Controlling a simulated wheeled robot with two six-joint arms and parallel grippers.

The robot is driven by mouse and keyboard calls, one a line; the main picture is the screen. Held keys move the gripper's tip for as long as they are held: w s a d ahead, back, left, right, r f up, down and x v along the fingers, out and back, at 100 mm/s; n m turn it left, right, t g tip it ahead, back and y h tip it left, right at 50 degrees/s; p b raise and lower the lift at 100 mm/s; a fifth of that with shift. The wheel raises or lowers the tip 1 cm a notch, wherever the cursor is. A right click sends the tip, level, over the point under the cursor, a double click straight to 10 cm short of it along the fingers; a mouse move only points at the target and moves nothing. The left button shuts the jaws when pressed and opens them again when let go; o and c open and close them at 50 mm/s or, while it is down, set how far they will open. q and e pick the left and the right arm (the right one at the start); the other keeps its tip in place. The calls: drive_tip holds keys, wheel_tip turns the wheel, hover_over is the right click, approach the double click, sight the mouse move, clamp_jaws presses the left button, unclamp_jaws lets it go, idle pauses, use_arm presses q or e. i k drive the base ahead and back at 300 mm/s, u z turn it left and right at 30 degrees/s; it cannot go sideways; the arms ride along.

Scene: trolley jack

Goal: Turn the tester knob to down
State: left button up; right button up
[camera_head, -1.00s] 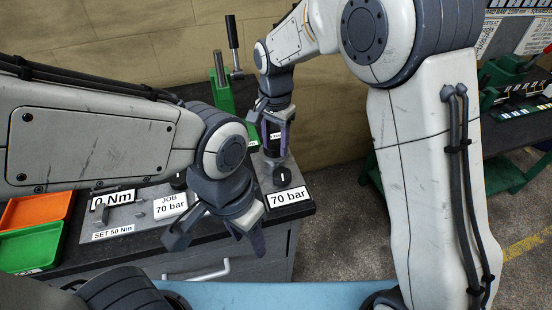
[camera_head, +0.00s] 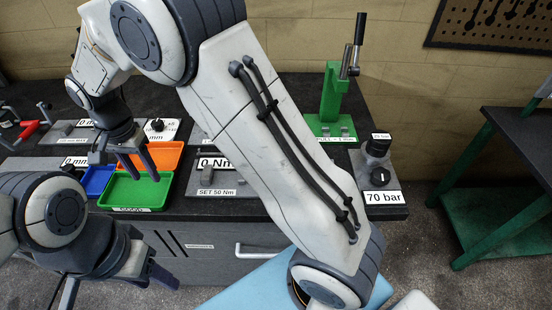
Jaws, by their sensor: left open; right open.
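The tester (camera_head: 362,190) stands at the right end of the dark bench, with a "70 bar" label on its front. A small black round part (camera_head: 380,176), which looks like its knob, sits just above that label. Its pointing direction is too small to read. A taller black cylinder (camera_head: 376,150) stands behind it. My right gripper (camera_head: 137,170) is open and empty, pointing down by the green tray, far left of the tester. My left gripper (camera_head: 122,284) is open and empty at lower left, in front of the bench. Neither gripper touches the tester.
A green tray (camera_head: 133,193), an orange tray (camera_head: 166,153) and a blue tray (camera_head: 97,180) sit on the bench. A plate marked "SET 50 Nm" (camera_head: 212,180) is beside them. My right arm crosses the bench's middle.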

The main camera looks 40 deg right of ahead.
sight(381, 176)
drive_tip(key=u, duration=0.45)
drive_tip(key=k, duration=0.95)
drive_tip(key=z, duration=1.6)
drive_tip(key=i, duration=0.5)
